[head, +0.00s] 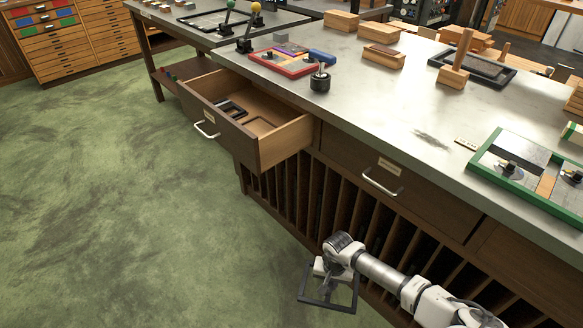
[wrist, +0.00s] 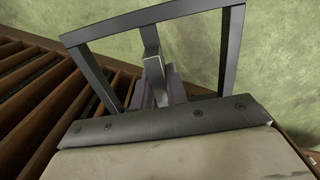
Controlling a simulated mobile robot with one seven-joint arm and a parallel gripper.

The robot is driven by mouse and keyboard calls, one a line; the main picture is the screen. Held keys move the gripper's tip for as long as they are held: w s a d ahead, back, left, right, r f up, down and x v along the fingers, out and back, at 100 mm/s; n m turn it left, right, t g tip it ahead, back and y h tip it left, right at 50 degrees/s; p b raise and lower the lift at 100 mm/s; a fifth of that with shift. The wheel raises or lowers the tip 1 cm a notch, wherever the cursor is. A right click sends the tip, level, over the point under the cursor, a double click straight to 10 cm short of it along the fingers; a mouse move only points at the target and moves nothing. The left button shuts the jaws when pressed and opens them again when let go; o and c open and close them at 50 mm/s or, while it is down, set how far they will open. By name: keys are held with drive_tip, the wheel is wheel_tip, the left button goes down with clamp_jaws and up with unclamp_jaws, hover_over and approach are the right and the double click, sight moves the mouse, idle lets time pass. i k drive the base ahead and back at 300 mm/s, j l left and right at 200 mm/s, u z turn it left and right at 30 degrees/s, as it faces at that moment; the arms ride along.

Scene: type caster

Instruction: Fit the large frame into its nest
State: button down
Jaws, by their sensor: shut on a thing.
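A dark rectangular frame (head: 327,307), the large frame, hangs in my gripper (head: 326,268) low in front of the bench, above the green floor. In the wrist view the frame (wrist: 231,48) spans the upper picture, and my gripper (wrist: 158,88) is shut on one of its bars. The grip itself is partly hidden by the gripper body. An open wooden drawer (head: 282,147) juts from the bench, up and left of my gripper. Inside it a smaller dark frame (head: 233,111) lies beside a recessed wooden area (head: 261,125), which appears empty and may be the nest.
The metal-topped bench (head: 405,115) carries a red-edged tray (head: 283,63), a green-edged tray (head: 530,181), a black knob-like tool (head: 320,78) and wooden blocks. A closed drawer (head: 387,175) and upright slots are near my arm. The floor at left is clear.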

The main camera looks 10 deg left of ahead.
sight(260, 135)
drive_tip(key=i+j, duration=0.2)
drive_tip(key=i, duration=0.2)
drive_tip(key=u, duration=1.7)
